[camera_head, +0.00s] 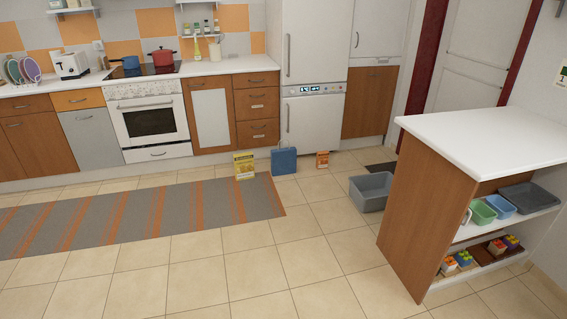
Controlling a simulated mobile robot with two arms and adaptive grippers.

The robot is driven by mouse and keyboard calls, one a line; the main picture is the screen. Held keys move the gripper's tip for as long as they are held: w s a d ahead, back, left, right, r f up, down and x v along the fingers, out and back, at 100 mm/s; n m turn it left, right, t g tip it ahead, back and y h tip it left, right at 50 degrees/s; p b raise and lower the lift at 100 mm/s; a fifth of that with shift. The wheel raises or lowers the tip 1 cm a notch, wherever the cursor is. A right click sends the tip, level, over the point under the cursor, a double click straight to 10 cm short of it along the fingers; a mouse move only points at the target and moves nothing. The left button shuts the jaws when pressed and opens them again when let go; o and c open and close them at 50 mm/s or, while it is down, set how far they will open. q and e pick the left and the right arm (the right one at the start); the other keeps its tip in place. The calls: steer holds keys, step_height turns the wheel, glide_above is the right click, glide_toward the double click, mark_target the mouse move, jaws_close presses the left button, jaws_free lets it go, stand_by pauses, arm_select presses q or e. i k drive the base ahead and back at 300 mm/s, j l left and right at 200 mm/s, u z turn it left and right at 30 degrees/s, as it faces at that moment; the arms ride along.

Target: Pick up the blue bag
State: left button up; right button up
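The blue bag (284,162) stands upright on the tiled floor near the kitchen cabinets, just in front of the fridge's left side. It looks like a small box-shaped bag, with what may be a handle at its top. A yellow box (244,166) stands to its left and a small orange box (322,160) to its right, both apart from it. Neither of my grippers shows in the head view.
A striped grey and orange rug (150,215) lies left of centre on the floor. A grey bin (371,191) stands right of the boxes. A white-topped island (490,140) with shelves blocks the right side. The tiled floor in the middle is clear.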

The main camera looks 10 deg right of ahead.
mark_target(284, 161)
steer(key=i+u, duration=0.15)
steer(key=i, duration=2.25)
steer(key=i+z, duration=0.15)
steer(key=i, duration=0.5)
steer(key=i+j+z, duration=0.15)
steer(key=i, duration=0.45)
steer(key=i+j+z, duration=0.15)
steer(key=i, duration=0.5)
